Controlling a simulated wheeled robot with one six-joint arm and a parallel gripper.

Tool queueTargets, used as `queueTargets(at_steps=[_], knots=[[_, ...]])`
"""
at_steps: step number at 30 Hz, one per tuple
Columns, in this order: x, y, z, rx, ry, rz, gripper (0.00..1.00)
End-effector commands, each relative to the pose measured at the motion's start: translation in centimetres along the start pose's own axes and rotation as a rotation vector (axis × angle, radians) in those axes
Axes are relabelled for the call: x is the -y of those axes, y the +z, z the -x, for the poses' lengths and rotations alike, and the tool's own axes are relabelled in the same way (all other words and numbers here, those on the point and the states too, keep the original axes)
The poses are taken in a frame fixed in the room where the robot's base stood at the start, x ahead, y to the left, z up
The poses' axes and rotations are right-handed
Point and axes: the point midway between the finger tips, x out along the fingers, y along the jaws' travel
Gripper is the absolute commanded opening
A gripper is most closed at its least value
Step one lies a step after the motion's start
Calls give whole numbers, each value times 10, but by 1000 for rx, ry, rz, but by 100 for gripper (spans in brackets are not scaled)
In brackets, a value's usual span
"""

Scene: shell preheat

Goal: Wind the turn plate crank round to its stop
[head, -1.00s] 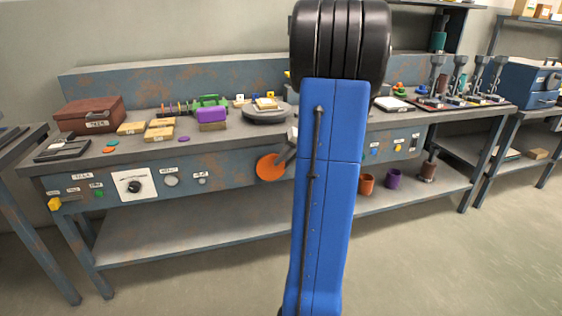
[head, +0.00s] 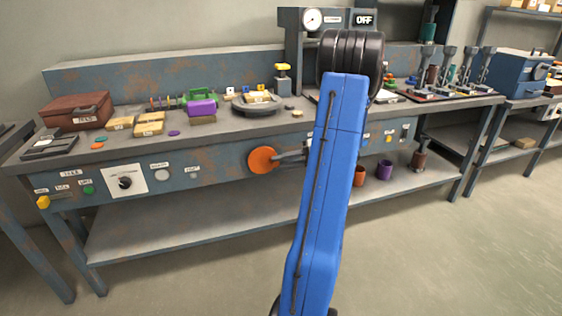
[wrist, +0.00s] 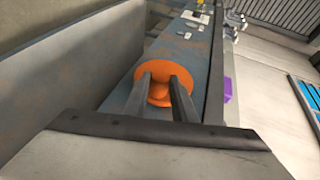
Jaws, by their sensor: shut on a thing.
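The orange crank (head: 263,160) is a round disc on the front panel of the bench, below the round turn plate (head: 243,108). It also shows in the wrist view (wrist: 160,70), with a rounded orange knob on its face. My gripper (wrist: 161,82) is shut on that knob, one grey finger on each side. In the head view my gripper (head: 284,157) reaches the crank from the right, and my blue arm hides its wrist. The turn plate carries a yellow block. I cannot read the crank's angle or see a stop.
A white dial panel (head: 124,181) and several buttons sit further left on the bench front. A red-brown case (head: 78,112), a purple block (head: 201,107) and a gauge stand (head: 313,20) are on top. An orange cup (head: 359,176) and a purple cup (head: 385,170) stand on the lower shelf.

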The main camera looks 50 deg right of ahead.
Motion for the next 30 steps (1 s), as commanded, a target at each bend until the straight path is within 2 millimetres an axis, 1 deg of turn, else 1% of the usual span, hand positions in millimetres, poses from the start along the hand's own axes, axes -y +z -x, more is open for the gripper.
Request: queueTargets(at_steps=[6, 18, 19, 20, 21, 30], knots=[[-4, 2, -1, 5, -35, -17, 2], [-4, 3, -2, 5, -39, -21, 2], [-4, 3, -2, 5, -39, -21, 27], [-4, 3, -2, 6, -39, -21, 34], [-4, 2, -2, 5, -39, -21, 43], [-3, 1, 0, 3, -39, -19, 43]])
